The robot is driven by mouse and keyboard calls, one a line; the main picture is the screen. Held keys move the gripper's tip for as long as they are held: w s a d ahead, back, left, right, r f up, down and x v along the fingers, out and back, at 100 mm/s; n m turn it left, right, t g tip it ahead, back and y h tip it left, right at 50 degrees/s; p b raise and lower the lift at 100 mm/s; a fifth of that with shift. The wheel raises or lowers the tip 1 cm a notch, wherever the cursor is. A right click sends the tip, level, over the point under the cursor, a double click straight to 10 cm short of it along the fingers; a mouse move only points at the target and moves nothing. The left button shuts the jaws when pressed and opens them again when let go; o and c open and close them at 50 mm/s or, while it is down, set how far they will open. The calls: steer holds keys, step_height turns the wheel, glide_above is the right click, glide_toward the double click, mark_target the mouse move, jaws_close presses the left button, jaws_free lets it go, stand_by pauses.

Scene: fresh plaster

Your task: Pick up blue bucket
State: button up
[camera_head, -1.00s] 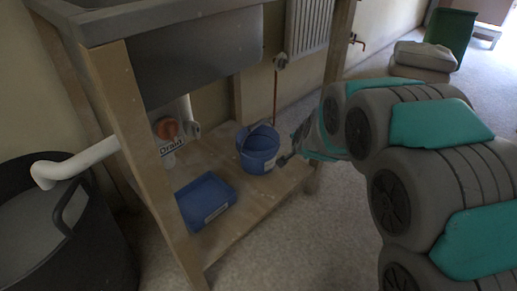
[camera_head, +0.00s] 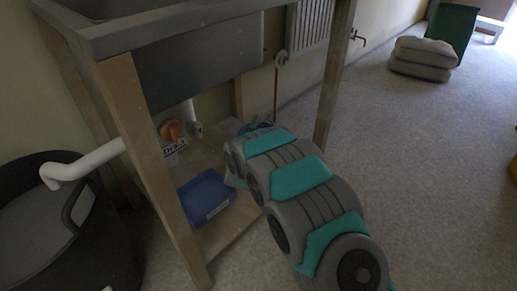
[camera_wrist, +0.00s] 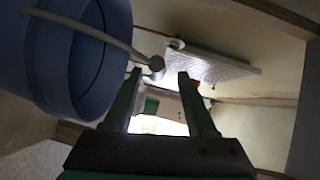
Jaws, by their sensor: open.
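The blue bucket (camera_head: 258,126) stands on the wooden shelf under the sink. In the head view my arm hides most of it, and only part of its rim shows. In the wrist view the bucket (camera_wrist: 92,70) fills the upper left, with its mouth and pale handle visible. My gripper (camera_wrist: 160,73) is open, its two dark green fingers spread to the right of the bucket. The handle runs from the bucket toward the space at the fingertips. I cannot tell whether it touches a finger. The head view does not show my fingers.
A blue tray (camera_head: 208,197) lies on the shelf near my arm. A wooden leg (camera_head: 150,170) stands in front and the grey sink (camera_head: 200,60) is above. A black tub (camera_head: 100,250) is at left. Stacked bags (camera_head: 422,58) lie far right.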

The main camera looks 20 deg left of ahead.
steer(key=x, duration=0.6)
steer(key=shift+f, duration=0.25)
steer(key=shift+w+a, duration=0.1)
steer(key=shift+a, duration=0.05)
jaws_close()
stand_by(1.2)
